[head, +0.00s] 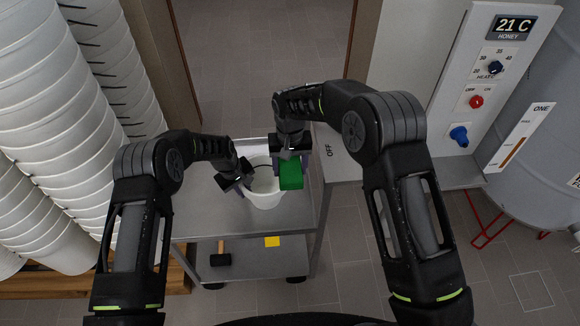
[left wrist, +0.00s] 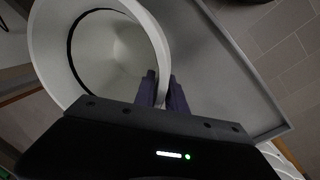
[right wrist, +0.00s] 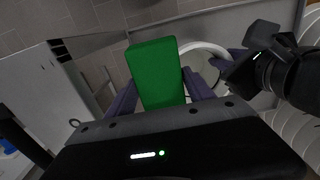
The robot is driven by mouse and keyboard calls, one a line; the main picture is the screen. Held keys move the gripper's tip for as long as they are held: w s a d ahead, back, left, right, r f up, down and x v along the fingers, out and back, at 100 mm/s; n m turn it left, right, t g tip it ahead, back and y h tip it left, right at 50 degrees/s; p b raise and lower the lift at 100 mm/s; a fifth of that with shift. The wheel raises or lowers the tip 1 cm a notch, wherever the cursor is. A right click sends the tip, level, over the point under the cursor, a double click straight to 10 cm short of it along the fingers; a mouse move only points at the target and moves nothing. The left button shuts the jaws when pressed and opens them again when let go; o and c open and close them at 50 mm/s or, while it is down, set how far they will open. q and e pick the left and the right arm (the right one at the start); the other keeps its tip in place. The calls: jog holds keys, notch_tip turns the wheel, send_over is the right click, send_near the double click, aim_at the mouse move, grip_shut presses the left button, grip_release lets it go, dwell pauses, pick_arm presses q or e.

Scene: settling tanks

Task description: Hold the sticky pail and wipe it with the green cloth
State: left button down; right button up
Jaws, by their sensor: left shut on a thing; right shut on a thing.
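The white pail (head: 265,194) stands on the grey cart top in the head view. My left gripper (head: 243,184) is shut on the pail's rim at its left side. In the left wrist view its two fingers pinch the pail's wall (left wrist: 152,30), and the pail's inside looks empty. My right gripper (head: 290,172) is shut on the green cloth (head: 291,174), a thick folded block, at the pail's right side. In the right wrist view the cloth (right wrist: 157,72) sits between the fingers, with the pail (right wrist: 203,66) just beyond. I cannot tell whether the cloth touches the pail.
The grey cart (head: 200,215) has a lower shelf holding a dark-headed mallet (head: 220,259) and a yellow item (head: 272,241). Stacked white pails (head: 50,130) rise at the left. A control panel (head: 490,90) and a grey tank (head: 555,150) stand at the right.

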jog(key=shift+c, duration=0.7)
pick_arm(q)
jog(key=c, duration=1.3)
grip_release()
notch_tip(320, 180, up, 12)
jog(key=s+a, duration=0.1)
jog(key=a, duration=0.1)
jog(key=shift+f, duration=0.15)
jog(key=shift+s, duration=0.1)
